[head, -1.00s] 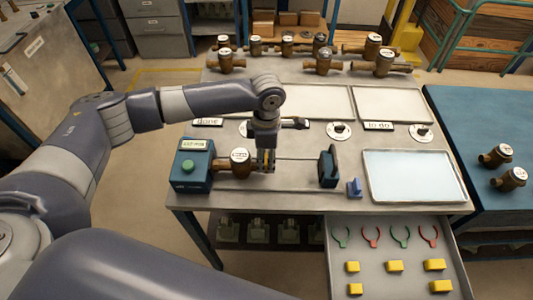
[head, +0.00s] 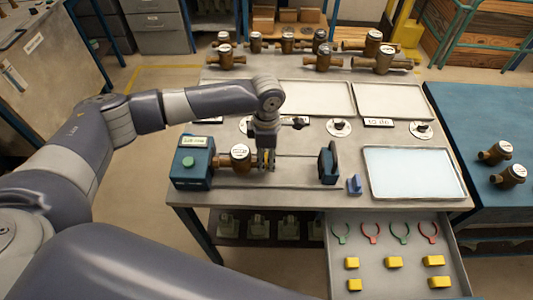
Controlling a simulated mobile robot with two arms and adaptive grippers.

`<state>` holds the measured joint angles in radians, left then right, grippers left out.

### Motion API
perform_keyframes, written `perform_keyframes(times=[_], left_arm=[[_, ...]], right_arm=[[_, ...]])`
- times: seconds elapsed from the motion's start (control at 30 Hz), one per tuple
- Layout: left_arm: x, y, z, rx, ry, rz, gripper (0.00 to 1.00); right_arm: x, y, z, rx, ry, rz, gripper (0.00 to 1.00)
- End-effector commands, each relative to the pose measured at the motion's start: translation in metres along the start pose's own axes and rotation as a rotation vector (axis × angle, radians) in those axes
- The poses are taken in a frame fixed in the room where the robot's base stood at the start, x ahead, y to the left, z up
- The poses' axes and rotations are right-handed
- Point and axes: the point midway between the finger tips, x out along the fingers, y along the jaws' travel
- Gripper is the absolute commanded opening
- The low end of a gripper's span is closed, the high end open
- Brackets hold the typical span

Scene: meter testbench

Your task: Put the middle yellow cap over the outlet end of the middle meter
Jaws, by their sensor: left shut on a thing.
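A brass meter (head: 240,153) with a white round face sits at the right side of a blue test unit (head: 193,165) on the bench. Several yellow caps (head: 393,262) lie in the open drawer, with an empty spot in the middle of the front row. My right gripper is not in view.
A dark blue upright stop (head: 328,163) and a small blue block (head: 354,185) stand right of the gripper. A pale blue tray (head: 413,172) lies at the right. Several meters (head: 384,60) line the bench's back. The open drawer (head: 397,240) also holds red and green clips.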

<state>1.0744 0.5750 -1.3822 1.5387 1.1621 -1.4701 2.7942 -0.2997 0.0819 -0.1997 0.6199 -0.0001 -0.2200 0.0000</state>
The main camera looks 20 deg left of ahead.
Motion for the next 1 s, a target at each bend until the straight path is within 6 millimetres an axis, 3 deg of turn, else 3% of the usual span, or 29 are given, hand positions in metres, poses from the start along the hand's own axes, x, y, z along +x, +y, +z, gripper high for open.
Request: perform_keyframes(times=[0.43,0.47,0.53,0.8,0.9,1.0], left_arm=[[0.0064,-0.0004,0.0,0.0,0.0,-0.001,0.24],[0.0064,-0.0004,0.0,0.0,0.0,-0.001,0.44],[0.0063,-0.0004,0.0,0.0,0.0,-0.001,0.6],[0.0062,-0.0004,0.0,0.0,0.0,-0.001,0.61],[0.0062,-0.0004,0.0,0.0,0.0,-0.001,0.78],[0.0062,-0.0004,0.0,0.0,0.0,-0.001,0.81]], right_arm=[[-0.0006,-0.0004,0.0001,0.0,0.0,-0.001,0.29],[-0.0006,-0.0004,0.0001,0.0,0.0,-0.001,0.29],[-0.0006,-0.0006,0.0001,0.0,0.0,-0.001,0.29],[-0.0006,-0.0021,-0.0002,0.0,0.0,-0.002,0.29],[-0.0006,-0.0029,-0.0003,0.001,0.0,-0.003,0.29],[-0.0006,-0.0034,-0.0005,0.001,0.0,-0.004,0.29]])
